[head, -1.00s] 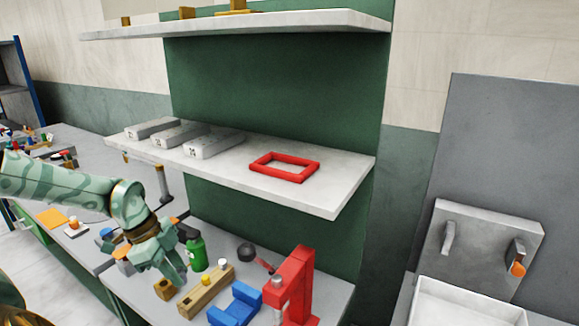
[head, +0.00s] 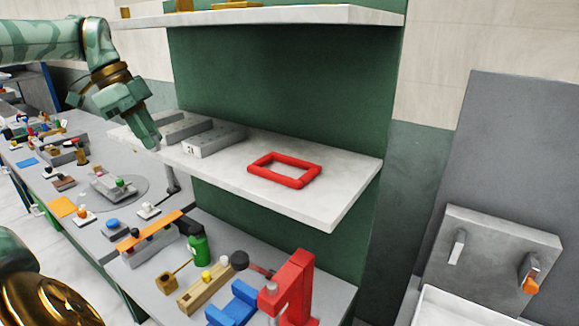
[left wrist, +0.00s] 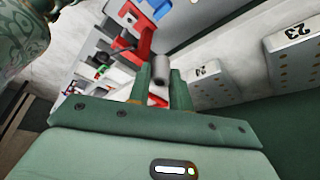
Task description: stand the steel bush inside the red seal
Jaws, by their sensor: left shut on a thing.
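The red seal (head: 275,178) is a rectangular red ring lying flat on the white middle shelf in the head view, with bare shelf inside it. My left gripper (head: 153,143) is at the left end of that shelf, up and to the left of the seal and apart from it. In the left wrist view its fingers (left wrist: 162,88) are shut on the steel bush (left wrist: 159,71), a small grey cylinder that sticks out past the fingertips. The bush cannot be made out in the head view. My right gripper is not in view.
Grey numbered blocks (head: 214,140) stand on the shelf (head: 335,195) between my left gripper and the seal. An upper shelf (head: 290,16) hangs above. A red press (head: 295,285), a blue block (head: 232,305) and a green bottle (head: 198,248) stand on the bench below.

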